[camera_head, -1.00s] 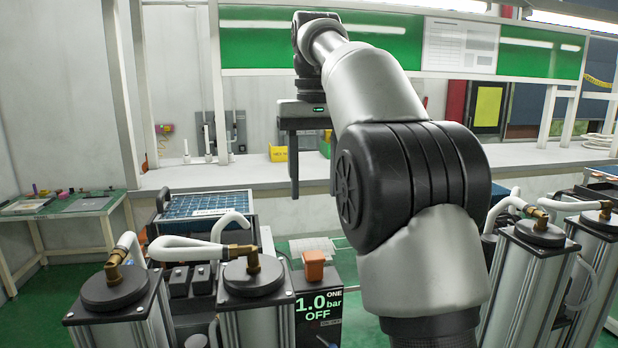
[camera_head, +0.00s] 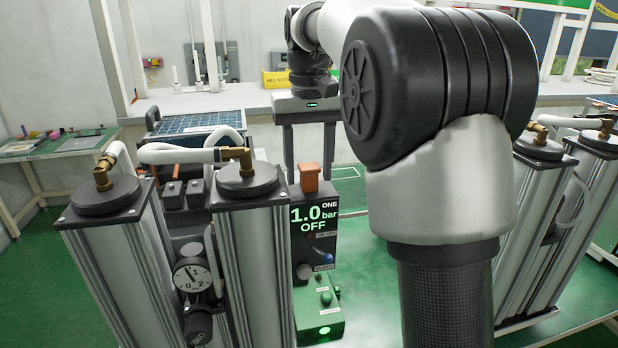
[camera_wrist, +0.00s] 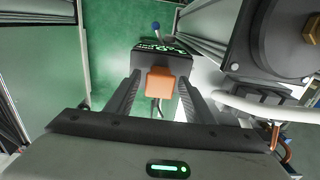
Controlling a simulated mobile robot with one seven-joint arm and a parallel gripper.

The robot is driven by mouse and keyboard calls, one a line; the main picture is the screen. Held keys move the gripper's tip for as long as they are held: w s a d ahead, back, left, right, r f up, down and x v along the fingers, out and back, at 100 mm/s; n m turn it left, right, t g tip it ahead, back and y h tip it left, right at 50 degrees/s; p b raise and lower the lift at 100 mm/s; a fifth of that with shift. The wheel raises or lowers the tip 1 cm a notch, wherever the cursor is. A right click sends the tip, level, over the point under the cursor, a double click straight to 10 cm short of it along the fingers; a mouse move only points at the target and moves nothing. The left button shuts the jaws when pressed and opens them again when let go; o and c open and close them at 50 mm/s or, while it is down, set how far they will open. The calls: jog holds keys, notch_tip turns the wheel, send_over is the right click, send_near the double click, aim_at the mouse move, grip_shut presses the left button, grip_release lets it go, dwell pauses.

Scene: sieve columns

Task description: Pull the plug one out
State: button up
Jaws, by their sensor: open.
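The plug one, an orange block (camera_head: 310,178), stands upright on top of the dark box (camera_head: 314,228) marked ONE, whose display reads 1.0 bar OFF. My gripper (camera_head: 309,168) points down with its two dark fingers apart, one to each side of the plug. In the wrist view the orange plug (camera_wrist: 161,84) lies centred between the fingertips (camera_wrist: 159,75), with a gap on both sides. I cannot tell exactly how far down beside the plug the fingertips reach. Nothing is held.
Two metal columns (camera_head: 250,265) with black caps and a white hose (camera_head: 185,154) stand just left of the box. A pressure gauge (camera_head: 193,275) sits between them. A green button box (camera_head: 318,315) is below. More columns (camera_head: 538,230) stand right. A workbench (camera_head: 250,102) runs behind.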

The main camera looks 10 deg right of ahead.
jog(key=shift+f, duration=0.75)
jog(key=c, duration=1.1)
jog(key=shift+o, duration=0.2)
jog(key=shift+r, duration=0.1)
jog(key=shift+r+p, duration=1.4)
jog(key=shift+p, duration=0.15)
jog(key=o, duration=1.2)
jog(key=shift+f, duration=0.1)
jog(key=shift+o, duration=0.2)
